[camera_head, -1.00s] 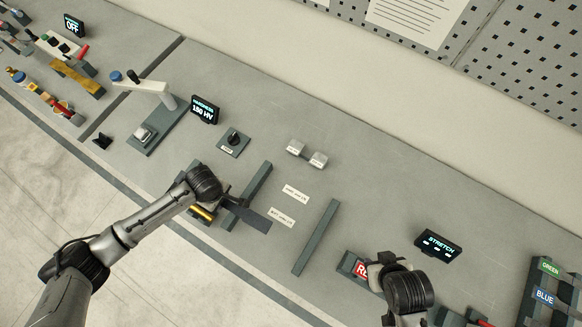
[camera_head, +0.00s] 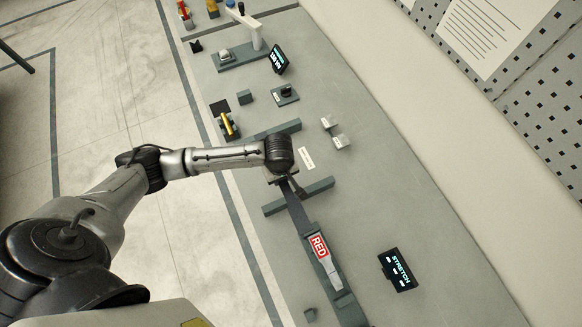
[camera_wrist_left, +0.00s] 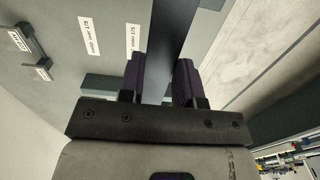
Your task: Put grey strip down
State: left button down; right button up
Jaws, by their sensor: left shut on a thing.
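My left gripper (camera_head: 287,180) is shut on the dark grey strip (camera_head: 297,212), which slants down and right from the fingers in the head view. In the left wrist view the strip (camera_wrist_left: 172,38) runs between the two dark fingers (camera_wrist_left: 162,85). The strip's far end reaches the block with the RED label (camera_head: 319,246); I cannot tell whether it touches. The gripper is above a dark grey bar (camera_head: 318,187) on the bench, and a second bar (camera_head: 285,128) lies farther up. A white label (camera_head: 307,158) lies between the bars. My right gripper is out of view.
Small silvery blocks (camera_head: 341,142) stand right of the bars. The STRETCH display (camera_head: 397,270) is at lower right. A dial box (camera_head: 285,94), the hardness display (camera_head: 278,60) and a yellow-handled item (camera_head: 226,124) are farther up. The right side of the bench is mostly clear.

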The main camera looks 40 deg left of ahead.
pick_arm(q)
jog(key=shift+d, duration=0.2)
jog(key=shift+w+a+f, duration=0.15)
jog(key=shift+a, duration=0.1)
jog(key=shift+w+a+f, duration=1.15)
jog(key=shift+w+f, duration=0.3)
jog(key=shift+f, duration=0.25)
jog(key=shift+w+a+f, duration=1.1)
jog(key=shift+w+f, duration=0.35)
jog(key=shift+f, duration=0.3)
jog(key=shift+w+a+f, duration=1.15)
jog(key=shift+w+f, duration=0.3)
jog(key=shift+f, duration=0.35)
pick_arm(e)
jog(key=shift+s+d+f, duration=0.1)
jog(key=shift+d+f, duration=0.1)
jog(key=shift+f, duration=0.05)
pick_arm(q)
jog(key=shift+f, duration=0.1)
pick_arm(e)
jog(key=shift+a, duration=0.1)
pick_arm(q)
jog(key=c, duration=0.8)
grip_release()
